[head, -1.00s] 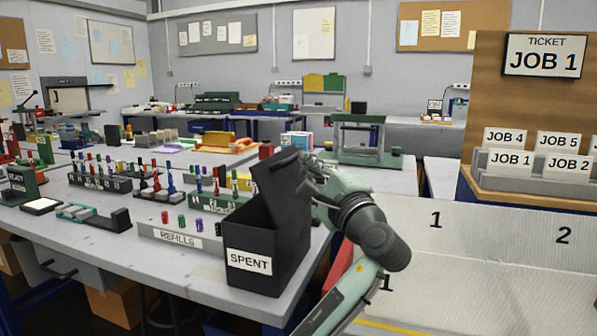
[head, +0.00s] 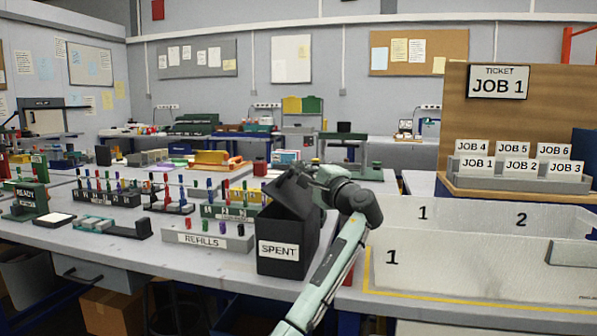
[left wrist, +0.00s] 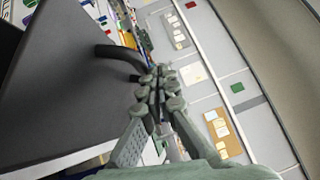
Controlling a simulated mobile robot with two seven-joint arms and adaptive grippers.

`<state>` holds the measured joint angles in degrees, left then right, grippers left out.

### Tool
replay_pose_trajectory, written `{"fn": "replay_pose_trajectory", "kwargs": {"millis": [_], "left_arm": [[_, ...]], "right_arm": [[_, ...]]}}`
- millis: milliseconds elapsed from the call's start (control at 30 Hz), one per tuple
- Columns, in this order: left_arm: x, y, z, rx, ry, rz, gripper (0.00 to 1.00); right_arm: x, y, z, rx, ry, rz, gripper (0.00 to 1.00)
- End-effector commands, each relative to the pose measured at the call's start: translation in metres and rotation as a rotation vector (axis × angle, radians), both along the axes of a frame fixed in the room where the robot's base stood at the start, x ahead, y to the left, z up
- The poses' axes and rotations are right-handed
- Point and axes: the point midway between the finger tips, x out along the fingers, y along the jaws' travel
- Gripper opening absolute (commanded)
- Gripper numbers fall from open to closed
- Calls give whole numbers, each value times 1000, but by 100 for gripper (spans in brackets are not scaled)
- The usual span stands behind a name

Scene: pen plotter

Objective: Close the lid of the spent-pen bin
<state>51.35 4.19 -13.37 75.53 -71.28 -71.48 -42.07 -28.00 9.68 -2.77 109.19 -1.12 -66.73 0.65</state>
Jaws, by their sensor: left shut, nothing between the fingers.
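The spent-pen bin (head: 286,266) is a black box with a white SPENT label, at the front edge of the table in the head view. Its black lid (head: 287,197) is tilted, partly open above the box. My left gripper (head: 306,172) is shut and empty at the lid's raised upper end; whether it touches the lid is unclear. In the left wrist view the shut fingertips (left wrist: 157,88) are beside a dark curved bar, with a large dark panel at left. My right gripper is not in view.
A grey REFILLS block (head: 205,236) stands just left of the bin, with pen racks (head: 105,193) behind it. A white numbered tray (head: 470,262) lies right of the bin. The JOB ticket board (head: 510,130) stands behind it.

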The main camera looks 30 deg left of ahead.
Motion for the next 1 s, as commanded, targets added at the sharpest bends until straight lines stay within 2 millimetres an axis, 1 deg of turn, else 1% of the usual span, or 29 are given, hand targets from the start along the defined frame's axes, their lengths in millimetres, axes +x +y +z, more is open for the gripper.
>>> {"fn": "replay_pose_trajectory", "kwargs": {"millis": [67,200,500,800,1000], "left_arm": [[4,8,-3,0,2,2,0],[4,20,-9,1,1,1,0],[0,37,-23,1,0,2,0],[-2,45,-31,1,0,0,0],[-2,46,-32,1,0,0,0]], "right_arm": [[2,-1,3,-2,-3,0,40],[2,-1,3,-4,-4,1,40],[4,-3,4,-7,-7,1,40],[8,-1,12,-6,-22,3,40],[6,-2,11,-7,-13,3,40]]}}
